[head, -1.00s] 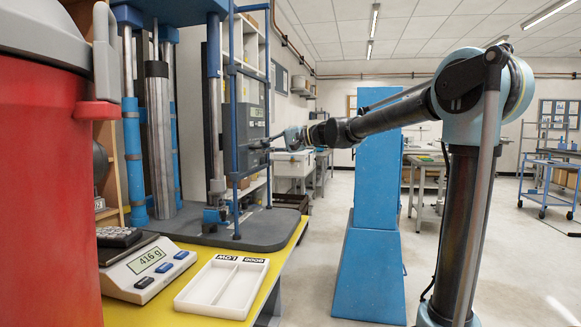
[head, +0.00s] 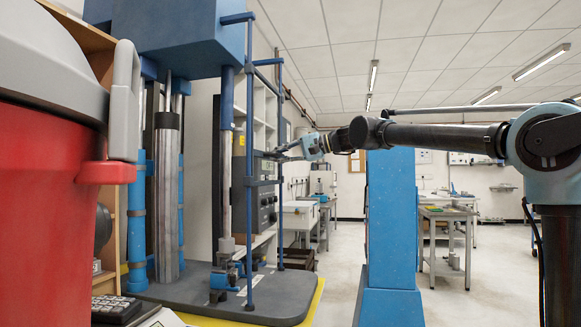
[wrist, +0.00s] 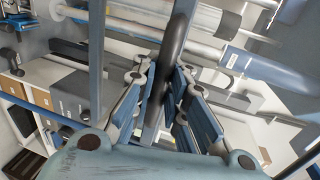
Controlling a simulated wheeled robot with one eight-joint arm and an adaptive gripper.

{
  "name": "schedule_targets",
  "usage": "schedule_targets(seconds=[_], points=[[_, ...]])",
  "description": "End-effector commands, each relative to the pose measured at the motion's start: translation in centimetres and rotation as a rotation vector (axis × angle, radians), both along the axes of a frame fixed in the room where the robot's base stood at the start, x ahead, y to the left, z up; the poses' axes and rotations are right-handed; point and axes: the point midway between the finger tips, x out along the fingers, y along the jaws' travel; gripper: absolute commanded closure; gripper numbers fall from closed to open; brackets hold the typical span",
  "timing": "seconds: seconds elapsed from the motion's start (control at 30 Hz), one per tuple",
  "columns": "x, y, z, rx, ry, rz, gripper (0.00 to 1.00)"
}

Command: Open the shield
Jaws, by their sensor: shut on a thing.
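The shield (head: 249,205) is a blue tubular frame on the front of the tall blue test machine. Its two upright bars and cross bars stand beside the steel column. My gripper (head: 283,150) reaches in from the right at mid-height of the shield. In the wrist view my gripper (wrist: 162,82) has its fingers on either side of a dark bar, the handle (wrist: 177,50), and is shut on it. A blue-grey bar of the shield (wrist: 97,50) runs beside it. The exact finger contact is partly hidden.
The machine's grey base plate (head: 180,297) sits on a yellow bench. A red bin (head: 45,200) with a grey lid fills the near left. A blue pillar (head: 391,220) stands right of the machine, below my arm. Open floor (head: 460,295) lies further right.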

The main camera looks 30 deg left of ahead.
Motion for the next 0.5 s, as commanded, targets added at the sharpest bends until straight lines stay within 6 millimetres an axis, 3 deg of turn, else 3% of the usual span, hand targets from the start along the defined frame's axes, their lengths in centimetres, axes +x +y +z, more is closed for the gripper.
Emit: schedule_targets(seconds=[0.37,0.4,0.5], points=[[-0.02,0.2,0.13,0.0,0.0,0.0,1.0],[-0.01,0.21,0.12,0.0,-0.001,-0.001,0.84],[-0.07,0.23,0.12,0.0,-0.001,0.0,0.68]])
